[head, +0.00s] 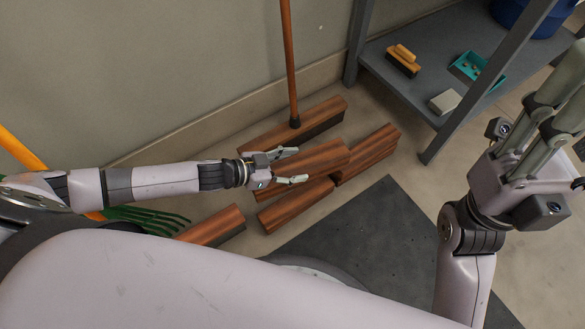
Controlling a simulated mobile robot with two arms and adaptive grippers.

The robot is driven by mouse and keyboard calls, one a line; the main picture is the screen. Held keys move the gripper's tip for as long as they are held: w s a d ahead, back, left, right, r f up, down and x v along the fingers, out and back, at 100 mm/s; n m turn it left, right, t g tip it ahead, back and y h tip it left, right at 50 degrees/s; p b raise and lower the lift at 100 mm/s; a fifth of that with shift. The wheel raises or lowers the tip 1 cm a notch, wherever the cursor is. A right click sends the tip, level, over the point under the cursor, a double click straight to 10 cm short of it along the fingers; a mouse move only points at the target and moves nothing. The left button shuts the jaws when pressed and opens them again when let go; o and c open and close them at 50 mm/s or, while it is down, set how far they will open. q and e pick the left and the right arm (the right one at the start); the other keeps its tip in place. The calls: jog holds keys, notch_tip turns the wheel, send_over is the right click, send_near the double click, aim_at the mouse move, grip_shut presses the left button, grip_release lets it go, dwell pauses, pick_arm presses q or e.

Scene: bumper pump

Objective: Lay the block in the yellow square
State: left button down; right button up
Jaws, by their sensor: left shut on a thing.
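My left gripper (298,165) reaches in from the left with one finger on each side of a reddish-brown wooden block (325,158). It is shut on this block, above or against the others. Another similar block (365,153) lies to its right, one (295,207) lies below it in the picture, and one (212,228) lies partly hidden behind my body at lower left. My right gripper (556,115) is raised at the right edge, pointing up and away from the blocks. Its fingertips are cut off, so its opening is unclear. No yellow square shows.
A broom (325,115) stands against the wall behind the blocks. A green rake (150,217) lies at left. A grey shelf (425,85) at upper right holds a brush (403,62), a teal tray (490,80) and a pale block (444,102). A dark mat (365,240) lies clear in front.

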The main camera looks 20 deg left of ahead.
aim_at(293, 166)
pick_arm(q)
jog(key=shift+r+p, duration=0.6)
jog(key=shift+r, duration=1.15)
